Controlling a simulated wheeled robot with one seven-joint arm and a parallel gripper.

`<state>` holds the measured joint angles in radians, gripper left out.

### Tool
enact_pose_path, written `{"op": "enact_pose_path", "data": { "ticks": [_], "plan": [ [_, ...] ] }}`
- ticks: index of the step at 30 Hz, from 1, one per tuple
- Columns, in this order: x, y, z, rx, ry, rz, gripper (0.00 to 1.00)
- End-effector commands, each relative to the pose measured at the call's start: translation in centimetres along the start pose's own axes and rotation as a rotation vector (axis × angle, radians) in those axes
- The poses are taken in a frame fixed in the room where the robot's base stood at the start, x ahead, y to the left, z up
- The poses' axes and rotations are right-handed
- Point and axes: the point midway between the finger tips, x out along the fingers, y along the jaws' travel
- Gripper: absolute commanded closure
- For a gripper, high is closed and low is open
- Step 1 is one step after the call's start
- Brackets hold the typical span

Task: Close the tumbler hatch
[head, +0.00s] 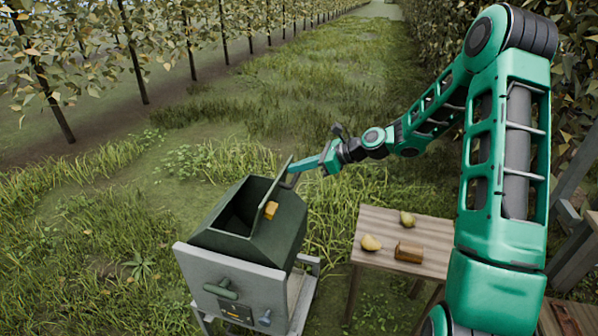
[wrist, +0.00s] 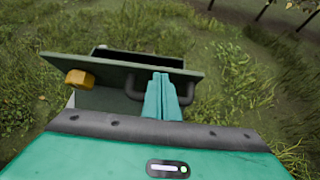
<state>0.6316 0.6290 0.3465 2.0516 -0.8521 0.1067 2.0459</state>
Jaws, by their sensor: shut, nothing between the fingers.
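The dark green tumbler (head: 228,246) stands on a frame at centre left in the head view. Its hatch (head: 275,193) stands raised, and the dark opening shows to its left. In the wrist view the hatch (wrist: 105,98) lies across the upper middle, with part of the opening (wrist: 140,58) behind it. A yellow latch (head: 271,210) sits on the hatch and also shows in the wrist view (wrist: 80,79). My gripper (head: 294,168) is shut and empty at the hatch's upper part. In the wrist view its fingers (wrist: 160,80) overlap the dark hatch handle (wrist: 133,88); contact cannot be told.
A wooden table (head: 378,218) stands right of the tumbler, bearing a yellow pear (head: 371,243), a greenish pear (head: 407,219) and a brown block (head: 408,252). The tumbler's grey end panel (head: 205,270) has a green handle (head: 221,291). Grass lies open behind, between tree rows.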

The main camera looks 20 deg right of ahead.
Motion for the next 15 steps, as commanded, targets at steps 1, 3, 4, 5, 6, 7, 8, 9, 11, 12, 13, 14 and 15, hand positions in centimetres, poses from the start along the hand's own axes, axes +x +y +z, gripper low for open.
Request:
{"op": "enact_pose_path", "data": {
  "ticks": [1,3,4,5,6,7,8,9,11,12,13,14,15],
  "plan": [
    [0.3,0.0,0.8,-0.010,0.030,0.000,1.00],
    [0.8,0.1,1.5,-0.009,0.081,0.000,1.00],
    [1.0,0.0,1.9,-0.011,0.106,-0.001,1.00],
    [1.2,0.0,2.2,-0.011,0.133,-0.001,1.00],
    [1.6,0.0,2.7,-0.011,0.170,-0.001,1.00],
    [1.9,0.0,3.0,-0.010,0.198,-0.001,1.00],
    [2.2,0.0,3.3,-0.009,0.226,-0.002,1.00],
    [2.6,0.0,3.8,-0.010,0.264,-0.002,1.00],
    [3.3,0.0,4.3,-0.007,0.322,-0.001,1.00],
    [3.8,0.0,4.7,-0.008,0.359,-0.001,1.00],
    [4.2,0.1,5.0,-0.006,0.388,0.000,1.00],
    [4.5,0.0,5.2,-0.006,0.416,-0.001,1.00],
    [5.0,0.0,5.6,-0.006,0.454,0.000,1.00]
  ]
}}
